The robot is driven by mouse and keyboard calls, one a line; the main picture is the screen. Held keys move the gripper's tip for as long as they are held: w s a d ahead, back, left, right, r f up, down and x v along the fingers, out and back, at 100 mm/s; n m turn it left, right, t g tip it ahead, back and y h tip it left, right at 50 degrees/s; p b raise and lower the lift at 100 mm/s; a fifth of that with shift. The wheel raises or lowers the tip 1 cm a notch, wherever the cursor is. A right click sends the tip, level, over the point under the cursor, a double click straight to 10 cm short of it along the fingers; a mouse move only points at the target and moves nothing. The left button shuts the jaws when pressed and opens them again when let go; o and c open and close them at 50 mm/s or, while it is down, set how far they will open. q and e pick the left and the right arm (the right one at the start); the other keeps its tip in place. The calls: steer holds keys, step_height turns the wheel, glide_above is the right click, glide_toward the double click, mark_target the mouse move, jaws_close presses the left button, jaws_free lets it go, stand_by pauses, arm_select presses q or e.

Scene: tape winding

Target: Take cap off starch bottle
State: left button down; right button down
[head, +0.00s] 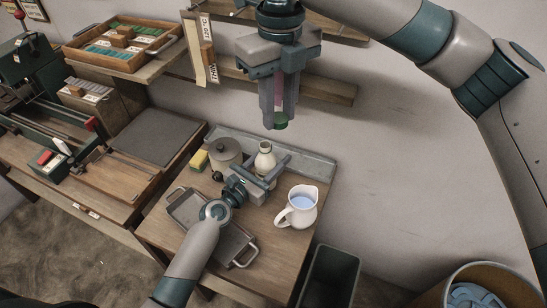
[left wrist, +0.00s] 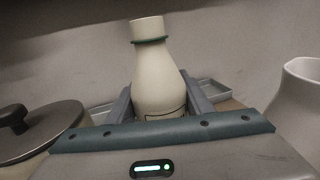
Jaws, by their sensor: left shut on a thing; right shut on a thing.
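The starch bottle (head: 263,161) stands upright on the small side table, cream coloured with a narrow neck. In the left wrist view the bottle (left wrist: 157,80) shows a green band round its neck and a pale top with no green cap on it. My left gripper (head: 263,174) is shut around the bottle's body. My right gripper (head: 280,120) is high above the bottle, pointing down, shut on a small green piece that looks like the cap (head: 281,121). The piece is mostly hidden by the fingers and is apart from the bottle.
A white jug of bluish liquid (head: 299,206) stands right of the bottle. A lidded pot (head: 225,153) and yellow sponge (head: 199,160) are to its left. A metal tray (head: 235,246) lies under my left arm. A bin (head: 329,277) stands by the table. A wall shelf (head: 330,90) is behind my right gripper.

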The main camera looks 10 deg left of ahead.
mark_target(259, 171)
arm_select(q)
steer(key=shift+f, duration=0.15)
arm_select(e)
steer(key=shift+f, duration=0.15)
arm_select(q)
steer(key=c, duration=0.9)
jaws_free()
steer(key=shift+s+a, duration=0.1)
steer(key=b+v, duration=0.1)
steer(key=v, duration=1)
steer(key=shift+s+a+b, duration=0.15)
steer(key=shift+s+b, duration=0.2)
arm_select(e)
steer(key=shift+f, duration=0.7)
